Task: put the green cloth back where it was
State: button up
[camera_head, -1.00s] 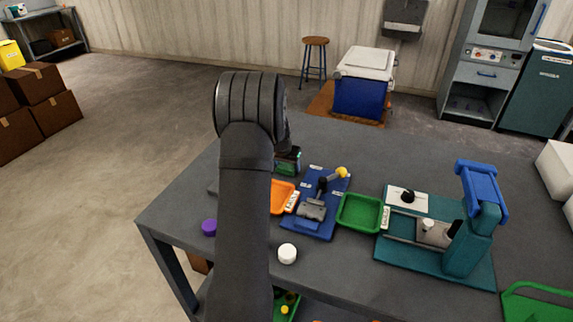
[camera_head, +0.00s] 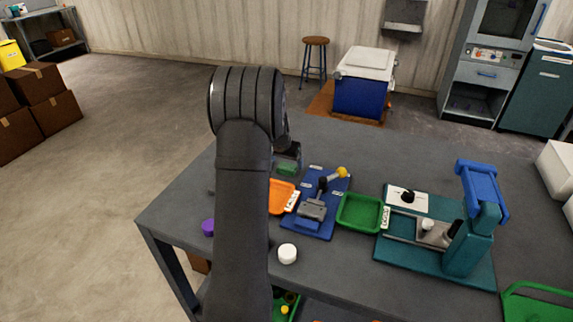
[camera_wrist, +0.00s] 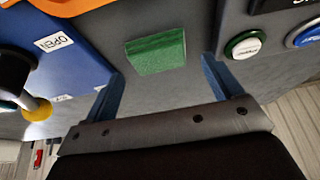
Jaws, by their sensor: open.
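The green cloth (camera_wrist: 155,53) is a small folded green block lying on the grey table top in the wrist view. It also shows in the head view (camera_head: 288,166), just behind the orange tray. My gripper (camera_wrist: 162,67) is open, with one blue finger on each side below the cloth in the wrist view. The fingers do not touch the cloth there, and the gap between them is empty. In the head view my arm hides most of the gripper.
The blue board (camera_head: 317,205) with a yellow-knobbed lever stands beside the cloth, with the orange tray (camera_head: 281,197) close by. Green and blue buttons (camera_wrist: 243,46) lie on the other side in the wrist view. The green tray (camera_head: 360,212) and teal press (camera_head: 470,240) stand further right.

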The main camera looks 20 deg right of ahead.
jog(key=v, duration=0.9)
jog(key=shift+a+r, duration=0.2)
jog(key=shift+r, duration=0.1)
jog(key=shift+s, duration=0.1)
jog(key=x, duration=1.2)
jog(key=shift+d+f, duration=0.1)
jog(key=shift+f, duration=0.1)
notch_tip(320, 180, up, 2)
jog(key=shift+r, duration=0.55)
